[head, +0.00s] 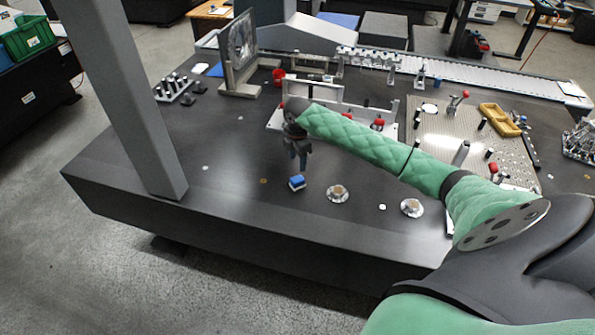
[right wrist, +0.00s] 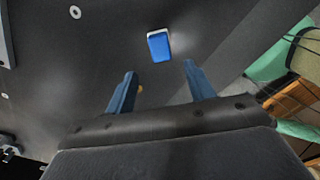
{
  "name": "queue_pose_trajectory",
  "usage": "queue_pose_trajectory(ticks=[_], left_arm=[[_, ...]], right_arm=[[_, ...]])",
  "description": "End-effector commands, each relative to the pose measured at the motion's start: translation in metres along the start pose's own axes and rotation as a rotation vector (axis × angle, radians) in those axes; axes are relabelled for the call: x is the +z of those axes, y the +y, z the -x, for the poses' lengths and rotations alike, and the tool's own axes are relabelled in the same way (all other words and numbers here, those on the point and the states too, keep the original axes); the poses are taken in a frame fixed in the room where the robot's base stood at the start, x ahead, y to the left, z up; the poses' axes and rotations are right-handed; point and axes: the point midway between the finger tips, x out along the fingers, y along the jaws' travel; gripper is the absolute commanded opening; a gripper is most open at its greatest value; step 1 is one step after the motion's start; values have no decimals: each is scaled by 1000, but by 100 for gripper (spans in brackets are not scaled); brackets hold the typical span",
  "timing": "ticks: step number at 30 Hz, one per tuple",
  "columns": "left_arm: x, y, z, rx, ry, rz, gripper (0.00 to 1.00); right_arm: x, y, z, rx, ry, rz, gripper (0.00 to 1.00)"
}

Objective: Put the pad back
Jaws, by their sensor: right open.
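The pad (head: 297,183) is a small block with a blue top and a pale lower edge. It lies on the dark table (head: 230,190) near the front edge. It also shows in the right wrist view (right wrist: 159,45), beyond the fingertips and between their lines. My right gripper (head: 299,160) is above and just behind the pad in the head view, pointing down. In the right wrist view its two blue fingers (right wrist: 160,75) are apart with nothing between them. The pad is apart from the fingers. My left gripper is not in view.
Two round silver pieces (head: 337,194) (head: 411,208) sit right of the pad. A grey post (head: 125,90) stands at the left. A fixture with red knobs (head: 340,112) lies behind my right arm, and a perforated plate (head: 455,135) is at the right. The table left of the pad is mostly clear.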

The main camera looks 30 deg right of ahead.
Motion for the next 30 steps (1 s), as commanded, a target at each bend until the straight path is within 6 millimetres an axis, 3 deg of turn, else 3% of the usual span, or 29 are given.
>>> queue_pose_trajectory(ticks=[6, 12, 25, 30], left_arm=[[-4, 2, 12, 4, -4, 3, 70], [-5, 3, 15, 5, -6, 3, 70], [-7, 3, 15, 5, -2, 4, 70], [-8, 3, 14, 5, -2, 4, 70]], right_arm=[[0, 0, 20, 1, -1, -1, 54], [0, 0, 24, -1, -1, -1, 54], [-1, -1, 23, 0, 0, -1, 54], [-24, -16, 4, 5, 9, -18, 54]])
